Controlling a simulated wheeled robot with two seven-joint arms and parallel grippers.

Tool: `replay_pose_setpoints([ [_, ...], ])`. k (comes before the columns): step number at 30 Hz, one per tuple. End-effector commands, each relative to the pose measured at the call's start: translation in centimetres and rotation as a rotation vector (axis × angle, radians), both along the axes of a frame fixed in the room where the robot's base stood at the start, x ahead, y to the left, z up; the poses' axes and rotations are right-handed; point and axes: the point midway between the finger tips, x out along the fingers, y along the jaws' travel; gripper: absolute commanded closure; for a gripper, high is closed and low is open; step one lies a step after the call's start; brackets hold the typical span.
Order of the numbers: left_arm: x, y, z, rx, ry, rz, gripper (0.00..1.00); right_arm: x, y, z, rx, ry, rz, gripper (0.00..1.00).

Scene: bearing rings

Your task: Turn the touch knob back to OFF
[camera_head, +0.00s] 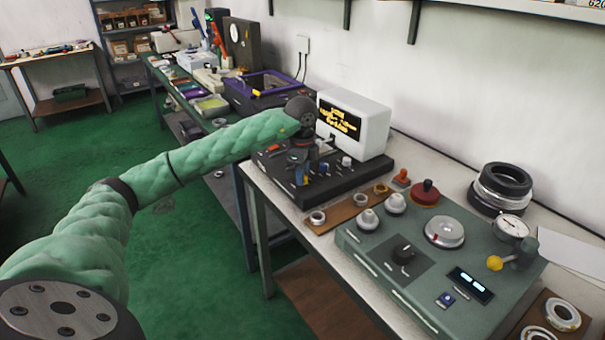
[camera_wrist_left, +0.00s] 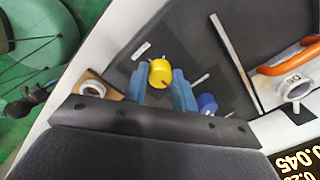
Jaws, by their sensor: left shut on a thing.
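My left gripper (camera_head: 302,174) reaches down over the dark control panel (camera_head: 338,180) in front of the white display box (camera_head: 352,125). In the left wrist view its two blue fingers (camera_wrist_left: 159,76) are closed on the sides of a yellow knob (camera_wrist_left: 160,72) on the dark panel. A small white mark (camera_wrist_left: 141,50) lies beside the knob. The knob's label cannot be read, so I cannot tell its setting. In the head view the knob is mostly hidden by the gripper. My right gripper is not in view.
A blue knob (camera_wrist_left: 207,102) sits close to the right finger. An orange-handled part (camera_wrist_left: 290,62) with a ring lies farther right. A wooden board with rings (camera_head: 345,209) and the green tester (camera_head: 370,263) stand right of the panel in the head view.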

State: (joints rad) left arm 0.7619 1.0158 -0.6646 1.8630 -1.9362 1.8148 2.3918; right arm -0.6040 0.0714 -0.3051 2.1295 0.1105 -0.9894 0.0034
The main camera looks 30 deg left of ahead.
Motion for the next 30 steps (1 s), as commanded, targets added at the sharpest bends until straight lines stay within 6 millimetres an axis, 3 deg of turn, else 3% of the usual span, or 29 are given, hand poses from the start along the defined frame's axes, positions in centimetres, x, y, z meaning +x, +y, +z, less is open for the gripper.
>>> replay_pose_setpoints([
  [3, 0.1, 0.2, 0.3, 0.001, -0.006, 0.003, 0.96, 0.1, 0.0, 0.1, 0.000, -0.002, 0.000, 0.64],
  [4, 0.1, 0.2, 0.3, 0.001, -0.006, 0.003, 0.70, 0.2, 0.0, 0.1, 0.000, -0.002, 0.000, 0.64],
  [7, 0.1, 0.1, 0.2, 0.001, -0.004, 0.002, 0.52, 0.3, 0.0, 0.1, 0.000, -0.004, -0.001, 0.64],
  [18, 0.1, 0.0, 0.6, -0.001, -0.002, 0.000, 0.52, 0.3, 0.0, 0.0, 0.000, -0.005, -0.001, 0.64],
  [30, -0.1, 0.0, 6.2, 0.001, -0.004, 0.000, 0.52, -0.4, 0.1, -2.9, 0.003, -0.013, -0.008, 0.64],
])
